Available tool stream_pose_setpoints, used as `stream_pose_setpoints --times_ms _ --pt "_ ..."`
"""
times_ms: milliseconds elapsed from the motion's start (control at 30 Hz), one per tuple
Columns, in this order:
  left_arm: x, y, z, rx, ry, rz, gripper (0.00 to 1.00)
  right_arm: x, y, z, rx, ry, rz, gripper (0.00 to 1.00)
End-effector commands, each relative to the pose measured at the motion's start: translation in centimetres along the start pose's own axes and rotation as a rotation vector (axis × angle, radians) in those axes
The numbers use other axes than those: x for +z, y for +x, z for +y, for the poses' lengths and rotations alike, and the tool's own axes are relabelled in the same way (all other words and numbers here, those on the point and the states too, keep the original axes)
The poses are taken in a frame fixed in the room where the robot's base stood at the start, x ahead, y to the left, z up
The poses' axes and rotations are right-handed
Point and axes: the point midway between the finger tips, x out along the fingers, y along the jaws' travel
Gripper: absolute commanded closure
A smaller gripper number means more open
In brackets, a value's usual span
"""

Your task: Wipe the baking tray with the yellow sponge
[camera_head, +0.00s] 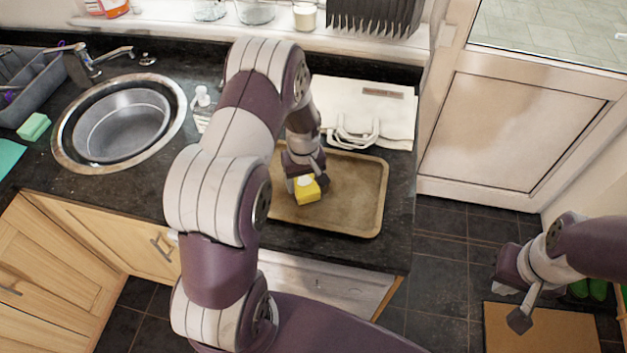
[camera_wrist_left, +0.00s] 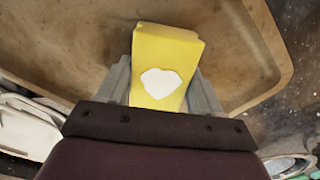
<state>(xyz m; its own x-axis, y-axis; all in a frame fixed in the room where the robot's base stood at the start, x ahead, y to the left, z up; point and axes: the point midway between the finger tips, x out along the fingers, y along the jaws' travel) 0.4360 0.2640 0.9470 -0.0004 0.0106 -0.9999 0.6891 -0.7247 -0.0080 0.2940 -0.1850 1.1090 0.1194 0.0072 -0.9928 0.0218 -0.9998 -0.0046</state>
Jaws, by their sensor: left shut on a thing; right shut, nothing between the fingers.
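The brown baking tray (camera_head: 357,190) lies flat on the dark granite counter, its left part hidden behind my left arm. The yellow sponge (camera_head: 306,189) is over the tray's left half, with a white patch on its face. My left gripper (camera_head: 304,184) is shut on the sponge. In the left wrist view the sponge (camera_wrist_left: 166,62) sits between the two fingers, with the tray (camera_wrist_left: 90,40) behind it. I cannot tell whether the sponge touches the tray. My right gripper (camera_head: 520,318) is shut and empty, low at the right, away from the counter.
A white bag with handles (camera_head: 375,110) lies behind the tray. A round sink (camera_head: 120,125) is at the left, with a clear bottle (camera_head: 202,100) beside it. A green sponge (camera_head: 34,127) lies by a grey rack (camera_head: 35,85). The counter's front edge runs close to the tray.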

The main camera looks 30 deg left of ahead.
Motion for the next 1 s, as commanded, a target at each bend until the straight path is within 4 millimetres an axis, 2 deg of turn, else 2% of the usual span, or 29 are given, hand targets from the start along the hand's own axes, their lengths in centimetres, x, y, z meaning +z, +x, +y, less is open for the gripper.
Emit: stream_pose_setpoints --times_ms 100,400,533,800,1000 --pt "0.0 0.5 -0.3 -0.006 0.001 -0.008 0.63 0.0 0.2 0.0 0.000 0.000 0.000 1.00" --pt "-2.0 0.3 1.0 -0.004 0.001 -0.006 0.63 0.1 0.8 0.0 0.000 0.000 0.000 1.00" --pt "-1.7 0.2 1.5 -0.005 0.003 -0.007 0.63 0.1 0.6 0.0 0.000 0.000 0.000 1.00" --pt "-0.2 0.0 3.9 -0.005 0.003 -0.008 0.63 0.1 0.4 0.0 0.000 0.000 0.000 1.00" --pt "-0.2 -0.3 4.0 -0.005 0.001 -0.007 0.63 0.0 0.1 0.0 0.000 0.000 0.000 1.00"
